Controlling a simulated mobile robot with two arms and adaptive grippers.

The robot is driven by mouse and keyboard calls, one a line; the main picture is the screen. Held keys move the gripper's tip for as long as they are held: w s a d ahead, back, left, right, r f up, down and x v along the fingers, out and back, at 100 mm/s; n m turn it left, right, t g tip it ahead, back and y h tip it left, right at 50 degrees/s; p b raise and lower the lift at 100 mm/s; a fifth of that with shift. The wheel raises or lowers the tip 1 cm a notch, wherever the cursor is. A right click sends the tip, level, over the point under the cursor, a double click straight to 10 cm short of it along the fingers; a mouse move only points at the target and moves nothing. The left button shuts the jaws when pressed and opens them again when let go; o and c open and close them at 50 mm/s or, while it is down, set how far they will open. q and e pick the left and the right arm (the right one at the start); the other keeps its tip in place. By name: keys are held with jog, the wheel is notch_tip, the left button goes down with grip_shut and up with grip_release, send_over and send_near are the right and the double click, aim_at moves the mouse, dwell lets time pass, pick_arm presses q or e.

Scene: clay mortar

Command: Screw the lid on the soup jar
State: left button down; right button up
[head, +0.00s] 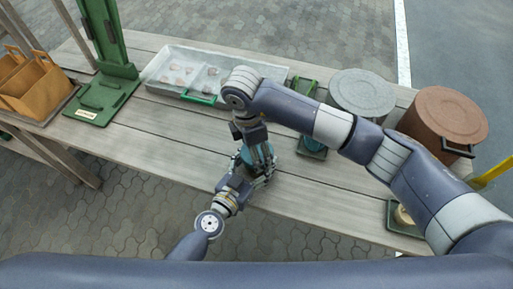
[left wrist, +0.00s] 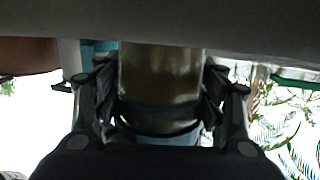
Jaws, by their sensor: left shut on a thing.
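The soup jar (left wrist: 160,72) shows in the left wrist view as a brownish, see-through cylinder, with a blue-teal part (left wrist: 160,135) at its lower end in that picture. My left gripper (left wrist: 160,105) has its dark fingers on both sides of the jar and is shut on it. In the head view, my left gripper (head: 254,180) is at the table's front edge, and a teal piece (head: 258,155) shows just beyond it. My right gripper (head: 250,130) points down right above that teal piece. Its fingers are largely hidden, so I cannot tell whether it holds the lid.
A grey tray (head: 226,65) with several pinkish pieces lies at the back. A green stand (head: 100,104) and brown crate (head: 35,92) are at left. A grey-lidded pot (head: 361,92) and brown lidded pot (head: 448,110) stand right. The table left of my grippers is clear.

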pick_arm(q)
jog(key=shift+s+f, duration=0.1)
pick_arm(e)
jog(key=o, duration=0.8)
jog(key=shift+o, duration=0.2)
notch_tip(320, 180, up, 12)
jog(key=a, duration=0.1)
jog(key=shift+s+a, duration=0.15)
jog(key=shift+s, duration=0.15)
pick_arm(q)
jog(key=shift+c, duration=1.4)
grip_release()
